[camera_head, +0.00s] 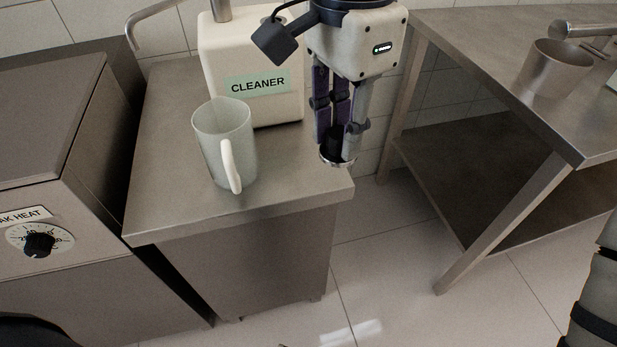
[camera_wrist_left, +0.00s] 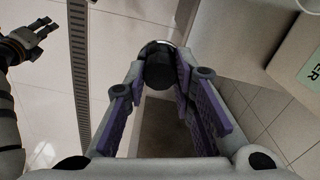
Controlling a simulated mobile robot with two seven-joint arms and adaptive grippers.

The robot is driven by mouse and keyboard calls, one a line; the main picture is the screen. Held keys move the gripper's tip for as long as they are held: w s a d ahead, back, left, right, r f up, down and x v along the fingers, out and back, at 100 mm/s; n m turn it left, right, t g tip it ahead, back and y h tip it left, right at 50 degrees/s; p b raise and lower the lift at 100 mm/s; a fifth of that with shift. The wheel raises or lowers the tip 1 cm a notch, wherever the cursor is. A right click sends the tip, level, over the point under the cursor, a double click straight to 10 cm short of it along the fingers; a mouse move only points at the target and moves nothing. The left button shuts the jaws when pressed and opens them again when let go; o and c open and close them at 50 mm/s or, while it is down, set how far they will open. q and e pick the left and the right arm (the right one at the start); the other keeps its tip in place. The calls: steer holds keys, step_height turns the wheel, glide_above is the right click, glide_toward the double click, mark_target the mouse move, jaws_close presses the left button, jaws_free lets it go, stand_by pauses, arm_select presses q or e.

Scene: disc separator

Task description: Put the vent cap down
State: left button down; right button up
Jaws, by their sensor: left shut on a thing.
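My left gripper (camera_head: 338,140) points down near the right edge of the steel counter (camera_head: 280,190) and is shut on the vent cap (camera_head: 336,158). The cap is a small dark piece with a shiny metal rim. In the left wrist view, the vent cap (camera_wrist_left: 158,66) sits between the two fingertips. Whether its underside touches the counter cannot be told. My right gripper (camera_wrist_left: 38,38) shows small at the upper left of the left wrist view, empty, with its fingers apart.
A white cleaner container (camera_head: 250,60) stands behind and left of the left gripper. A heater unit (camera_head: 50,150) is at left. A steel table (camera_head: 500,60) at right holds a metal cup (camera_head: 552,70).

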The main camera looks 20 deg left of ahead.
arm_select(q)
steer(key=shift+s+d+f, duration=0.2)
steer(key=shift+s, duration=0.2)
steer(key=shift+s+d+f, duration=0.15)
steer(key=shift+s+f, duration=0.05)
steer(key=shift+s, duration=0.15)
steer(key=shift+w+f, duration=0.1)
steer(key=shift+f, duration=0.2)
steer(key=w+a+f, duration=0.2)
steer(key=w+f, duration=0.1)
steer(key=w, duration=0.1)
steer(key=w+a+f+b, duration=0.1)
steer(key=w+a+f, duration=0.1)
steer(key=w+f, duration=0.1)
steer(key=w+a+f, duration=0.2)
steer(key=w+f, duration=0.1)
steer(key=w, duration=0.2)
steer(key=shift+f+b, duration=0.1)
steer(key=shift+b, duration=0.3)
steer(key=shift+w+a+f, duration=0.1)
steer(key=shift+w+f, duration=0.05)
steer(key=shift+f, duration=0.75)
steer(key=shift+w+f, duration=0.1)
steer(key=shift+f, duration=0.8)
arm_select(e)
steer(key=shift+g, duration=0.6)
steer(key=shift+s+f, duration=0.7)
steer(key=shift+s, duration=0.2)
steer(key=shift+s+f, duration=0.65)
steer(key=shift+s, duration=0.2)
